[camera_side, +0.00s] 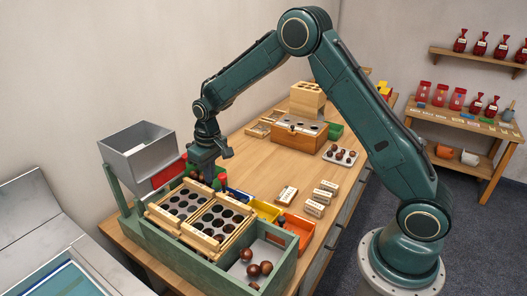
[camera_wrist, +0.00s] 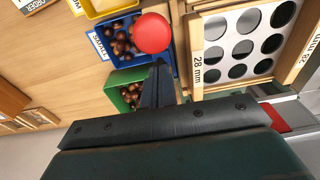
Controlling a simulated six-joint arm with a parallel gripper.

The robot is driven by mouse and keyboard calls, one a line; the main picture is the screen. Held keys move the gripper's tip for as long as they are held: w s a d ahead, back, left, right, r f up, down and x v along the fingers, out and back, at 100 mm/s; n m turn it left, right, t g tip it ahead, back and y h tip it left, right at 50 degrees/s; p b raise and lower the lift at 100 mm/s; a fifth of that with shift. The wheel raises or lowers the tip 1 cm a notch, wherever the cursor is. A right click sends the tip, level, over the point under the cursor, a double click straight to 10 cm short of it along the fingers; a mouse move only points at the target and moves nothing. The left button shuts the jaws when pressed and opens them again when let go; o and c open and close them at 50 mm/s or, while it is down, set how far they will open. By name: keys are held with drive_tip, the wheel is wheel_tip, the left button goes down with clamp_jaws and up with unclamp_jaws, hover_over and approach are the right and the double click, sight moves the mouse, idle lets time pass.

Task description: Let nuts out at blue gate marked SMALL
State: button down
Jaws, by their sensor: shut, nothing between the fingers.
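A blue bin (camera_wrist: 122,42) holding several brown nuts shows in the wrist view, with a white label reading SMALL (camera_wrist: 98,45) on its left. In the side view the blue bin (camera_side: 238,194) is partly hidden beside the sieve frames. A round red knob (camera_wrist: 152,33) covers the bin's right part in the wrist view. My gripper (camera_wrist: 158,68) is shut and empty, its tips just below the red knob in that picture; I cannot tell whether they touch it. In the side view my gripper (camera_side: 218,154) is above the back end of the sorter.
A green bin with nuts (camera_wrist: 130,92) and a yellow bin (camera_wrist: 108,7) flank the blue one. A sieve frame marked 28 mm (camera_wrist: 197,60) stands close by. A metal hopper (camera_side: 138,150) is at left. Several nuts lie in the sorter's front tray (camera_side: 236,275).

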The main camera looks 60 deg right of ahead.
drive_tip(key=shift+s+f, duration=0.1)
drive_tip(key=shift+f, duration=1.25)
wheel_tip(320, 180, up, 15)
drive_tip(key=s, duration=0.1)
drive_tip(key=shift+f, duration=0.15)
drive_tip(key=shift+d, duration=0.1)
